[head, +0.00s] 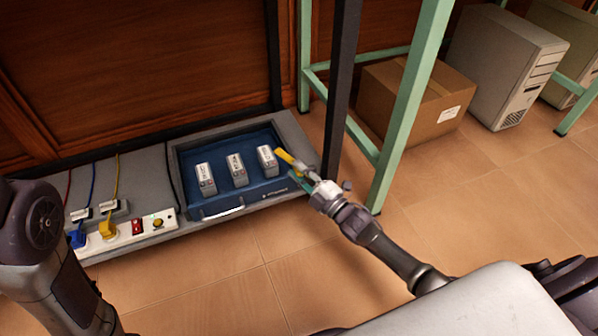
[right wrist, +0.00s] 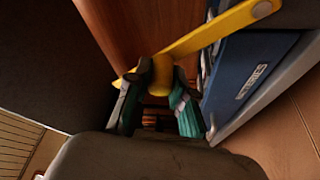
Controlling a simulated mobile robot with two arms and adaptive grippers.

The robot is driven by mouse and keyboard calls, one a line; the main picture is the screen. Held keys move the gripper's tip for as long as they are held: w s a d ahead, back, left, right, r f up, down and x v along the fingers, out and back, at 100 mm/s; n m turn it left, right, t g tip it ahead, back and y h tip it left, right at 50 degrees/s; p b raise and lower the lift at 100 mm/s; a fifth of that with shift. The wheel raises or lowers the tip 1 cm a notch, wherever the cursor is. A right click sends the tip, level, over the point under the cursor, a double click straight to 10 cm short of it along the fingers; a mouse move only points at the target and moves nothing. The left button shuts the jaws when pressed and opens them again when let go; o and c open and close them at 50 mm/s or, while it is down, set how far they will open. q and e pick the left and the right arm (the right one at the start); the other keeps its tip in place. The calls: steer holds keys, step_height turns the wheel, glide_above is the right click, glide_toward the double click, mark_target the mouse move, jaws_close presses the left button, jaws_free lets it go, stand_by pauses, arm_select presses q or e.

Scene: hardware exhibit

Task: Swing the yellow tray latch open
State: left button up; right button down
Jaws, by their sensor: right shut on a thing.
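The yellow latch (head: 286,157) is a flat bar at the right side of the blue tray (head: 262,192). In the right wrist view the latch (right wrist: 215,32) slants from a round silver bolt at top right down to a rounded yellow knob (right wrist: 161,76). My right gripper (head: 303,178) reaches in from the lower right and is shut on the latch's knob end. Its fingers (right wrist: 158,98) lie on either side of the knob. The tray (right wrist: 242,72) shows right of the fingers in that view. My left arm shows at the left edge of the head view; its gripper is out of view.
Several white labelled blocks, one of them here (head: 238,169), stand in the tray. A power strip (head: 135,231) with plugs lies left of it. A dark post (head: 341,90) and a green table leg (head: 408,110) stand close right of my right gripper. Floor in front is clear.

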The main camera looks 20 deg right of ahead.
steer(key=shift+w+d+r, duration=0.15)
steer(key=shift+w+d, duration=0.1)
steer(key=c, duration=1)
jaws_free()
steer(key=shift+a, duration=0.1)
steer(key=shift+s, duration=0.1)
steer(key=shift+s+f, duration=0.2)
steer(key=shift+f, duration=0.05)
steer(key=v, duration=1.1)
steer(key=shift+s, duration=0.2)
